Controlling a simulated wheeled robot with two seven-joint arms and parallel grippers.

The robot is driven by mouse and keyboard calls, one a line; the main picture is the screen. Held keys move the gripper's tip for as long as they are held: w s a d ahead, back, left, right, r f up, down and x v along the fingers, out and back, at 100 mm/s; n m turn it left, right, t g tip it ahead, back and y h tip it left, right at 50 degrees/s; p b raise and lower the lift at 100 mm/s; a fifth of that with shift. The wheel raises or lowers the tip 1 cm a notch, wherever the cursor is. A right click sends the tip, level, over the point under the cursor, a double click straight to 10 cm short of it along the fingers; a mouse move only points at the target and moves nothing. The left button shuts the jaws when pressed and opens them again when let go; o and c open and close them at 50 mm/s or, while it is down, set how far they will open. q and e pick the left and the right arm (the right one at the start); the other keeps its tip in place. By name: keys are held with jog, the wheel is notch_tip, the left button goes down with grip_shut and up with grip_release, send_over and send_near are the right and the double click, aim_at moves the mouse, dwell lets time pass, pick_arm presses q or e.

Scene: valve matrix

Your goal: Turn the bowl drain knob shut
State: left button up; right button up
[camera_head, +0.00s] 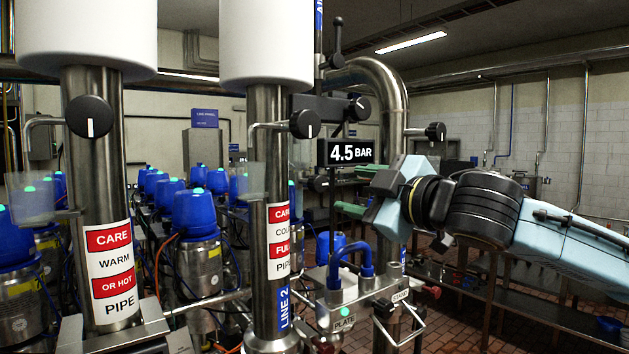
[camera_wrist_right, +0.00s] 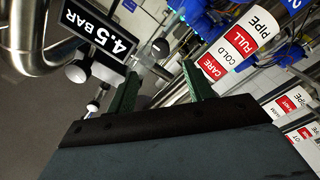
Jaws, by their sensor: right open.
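Several round black knobs with a white pointer line show in the head view. One (camera_head: 90,116) is on the left pipe, one (camera_head: 305,124) on the middle pipe, one (camera_head: 359,108) above the 4.5 BAR sign, and one (camera_head: 436,131) farther right. No readable label marks which is the bowl drain knob. My right gripper (camera_head: 345,190) reaches in from the right, below the sign, its green fingers apart and empty. In the right wrist view its fingers (camera_wrist_right: 160,88) point towards a dark knob (camera_wrist_right: 160,48), with a gap between. My left gripper is not in view.
The 4.5 BAR sign (camera_head: 349,152) and a bent steel pipe (camera_head: 386,100) stand close to my right gripper. Labelled pipes (camera_head: 109,270) and blue-capped units (camera_head: 200,210) fill the left.

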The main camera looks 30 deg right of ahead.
aim_at(321, 184)
jog(key=w, duration=0.2)
jog(key=w+p, duration=0.1)
jog(key=w, duration=0.3)
jog(key=shift+a, duration=0.3)
jog(key=w+p, duration=0.1)
jog(key=w, duration=0.2)
jog(key=shift+w+a, duration=0.1)
jog(key=shift+w, duration=0.85)
jog(key=shift+c, duration=0.9)
jog(key=c, duration=0.8)
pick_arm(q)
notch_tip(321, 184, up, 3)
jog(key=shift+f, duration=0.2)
